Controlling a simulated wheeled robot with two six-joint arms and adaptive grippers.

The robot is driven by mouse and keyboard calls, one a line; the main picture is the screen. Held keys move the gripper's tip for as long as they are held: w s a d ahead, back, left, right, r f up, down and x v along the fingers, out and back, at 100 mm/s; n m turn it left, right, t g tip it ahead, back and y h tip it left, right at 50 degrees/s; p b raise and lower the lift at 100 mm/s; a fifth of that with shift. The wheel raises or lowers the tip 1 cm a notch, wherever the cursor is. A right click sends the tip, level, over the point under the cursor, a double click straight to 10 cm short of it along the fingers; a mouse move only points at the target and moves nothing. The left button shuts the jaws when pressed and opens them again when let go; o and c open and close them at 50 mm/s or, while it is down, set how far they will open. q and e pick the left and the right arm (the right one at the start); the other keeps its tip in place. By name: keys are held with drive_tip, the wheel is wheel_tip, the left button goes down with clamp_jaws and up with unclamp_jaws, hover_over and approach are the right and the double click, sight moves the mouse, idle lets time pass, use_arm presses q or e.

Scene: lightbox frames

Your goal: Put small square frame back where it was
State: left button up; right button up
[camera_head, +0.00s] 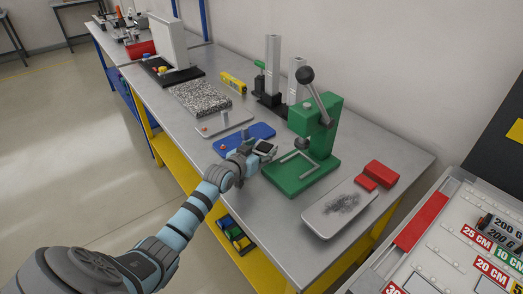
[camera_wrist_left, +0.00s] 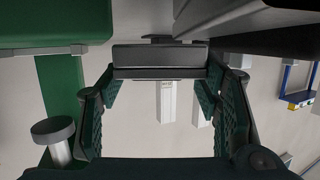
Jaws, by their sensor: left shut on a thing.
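My left gripper (camera_head: 256,151) is above the table, just left of the green press and near the front of the blue mat. It is shut on a small dark square frame (camera_head: 266,147). In the left wrist view the frame shows as a dark grey bar (camera_wrist_left: 160,57) between the tips of the two green-padded fingers (camera_wrist_left: 160,84). The fingers hide part of the frame in the head view. My right gripper is not in view.
The green press (camera_head: 317,125) with a lever stands right of the gripper. A pale tray (camera_head: 318,226) with dark shavings and red blocks (camera_head: 381,173) lie nearer right. A speckled slab (camera_head: 200,98), a yellow piece (camera_head: 233,83) and grey uprights (camera_head: 272,63) stand farther back.

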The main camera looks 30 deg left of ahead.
use_arm(q)
drive_tip(key=o, duration=1.4)
drive_tip(key=shift+r, duration=0.1)
drive_tip(key=shift+r, duration=0.25)
drive_tip(key=shift+r+p, duration=0.55)
drive_tip(key=shift+p, duration=0.1)
drive_tip(key=p+v, duration=0.3)
drive_tip(key=v, duration=0.9)
drive_tip(key=shift+d+f+p, duration=0.1)
drive_tip(key=shift+f+p, duration=0.1)
drive_tip(key=shift+p, duration=0.2)
